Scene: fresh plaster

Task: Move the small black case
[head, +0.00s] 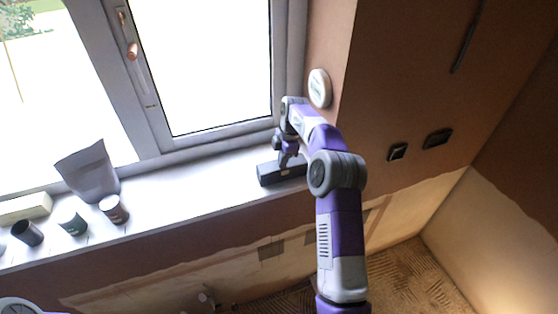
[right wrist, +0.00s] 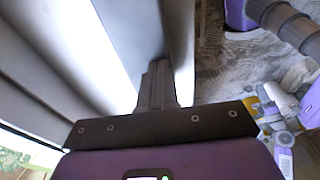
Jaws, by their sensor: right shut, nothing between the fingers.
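The small black case (head: 268,175) lies on the white windowsill (head: 185,200), near its right end by the wall corner. My right arm reaches over the sill from the right. My right gripper (head: 287,160) points down at the case, partly covering it; whether it touches the case I cannot tell. In the right wrist view my right gripper (right wrist: 157,85) has its fingers together with nothing between them. I cannot make out the case there. My left gripper is not in view.
A grey paper bag (head: 90,172), several small pots including a brown one (head: 113,208), and a pale box (head: 25,207) stand along the left of the sill. The window frame (head: 125,85) rises behind. A round white wall device (head: 319,88) is close to my right arm.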

